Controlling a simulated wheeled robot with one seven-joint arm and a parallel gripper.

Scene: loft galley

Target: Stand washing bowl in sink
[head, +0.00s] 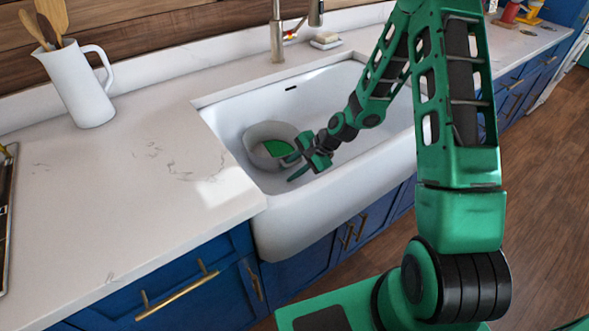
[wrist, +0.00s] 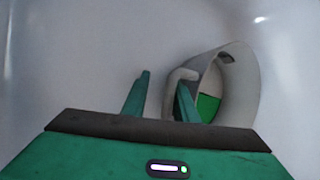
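The washing bowl (head: 262,132) is a pale grey-white bowl inside the white sink (head: 225,125), near its left end. In the wrist view the bowl (wrist: 243,85) looks tilted, its open side facing left, with a handle-like loop on its near left. A green patch shows inside it; I cannot tell what it is. My gripper (head: 289,169) is down in the sink beside the bowl, its fingers apart. In the wrist view my gripper (wrist: 163,92) has its right finger overlapping the loop; whether it touches is unclear.
The sink's front wall and rim stand close to my arm. A tap (head: 277,35) rises behind the sink. A white jug (head: 78,88) with wooden utensils stands on the left counter. A soap dish (head: 326,40) sits behind the sink. The sink's right part looks empty where visible.

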